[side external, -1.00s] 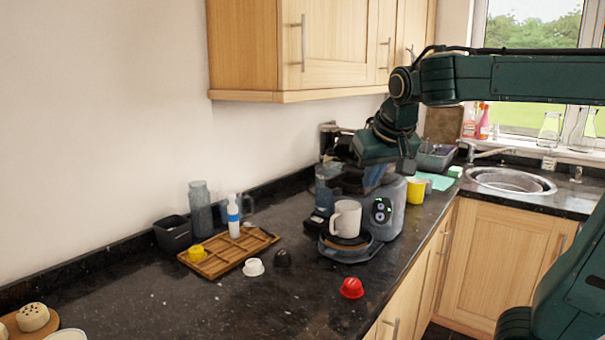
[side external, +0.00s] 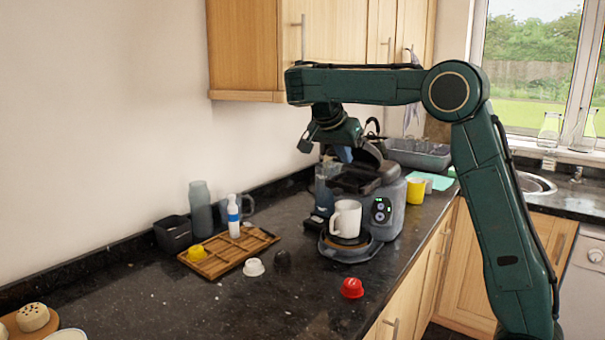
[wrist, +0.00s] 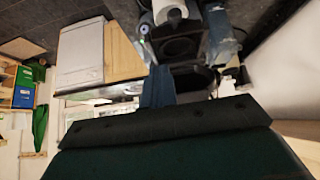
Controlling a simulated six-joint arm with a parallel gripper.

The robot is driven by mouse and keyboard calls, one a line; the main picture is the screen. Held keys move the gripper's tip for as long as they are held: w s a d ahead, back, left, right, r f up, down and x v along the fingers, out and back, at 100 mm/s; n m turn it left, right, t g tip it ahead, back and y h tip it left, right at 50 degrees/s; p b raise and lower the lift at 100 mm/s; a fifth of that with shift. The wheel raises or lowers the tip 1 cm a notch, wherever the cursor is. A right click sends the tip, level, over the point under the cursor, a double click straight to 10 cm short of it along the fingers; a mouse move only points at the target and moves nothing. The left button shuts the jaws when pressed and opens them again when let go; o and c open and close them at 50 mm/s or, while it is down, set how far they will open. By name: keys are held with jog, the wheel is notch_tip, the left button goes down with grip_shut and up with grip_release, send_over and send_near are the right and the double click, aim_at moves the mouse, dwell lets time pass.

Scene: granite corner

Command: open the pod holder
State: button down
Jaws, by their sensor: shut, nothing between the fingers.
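The grey and black pod machine (side external: 388,208) stands on the counter, with a white mug (side external: 345,218) on its drip plate. Its dark lid (side external: 371,152) stands tilted up at the back, above the dark top opening (side external: 355,181). My gripper (side external: 343,154) is above the machine's rear left part, close to the raised lid; whether they touch I cannot tell. Its bluish fingers are shut and empty. In the wrist view the fingers (wrist: 158,87) point toward the machine's dark top (wrist: 180,46), and the mug (wrist: 170,10) shows at the upper edge.
A wooden tray (side external: 232,262) with a yellow pod (side external: 196,252) lies left of the machine. White (side external: 254,267), black (side external: 282,258) and red (side external: 352,288) pods lie on the counter. A yellow cup (side external: 416,190) stands right of the machine. Wall cupboards (side external: 330,45) hang above.

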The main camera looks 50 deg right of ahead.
jog(key=shift+d+f, duration=0.2)
jog(key=shift+x, duration=4.85)
jog(key=shift+a, duration=0.15)
jog(key=a, duration=0.8)
jog(key=v, duration=0.7)
jog(key=shift+r, duration=0.2)
jog(key=shift+a, duration=0.1)
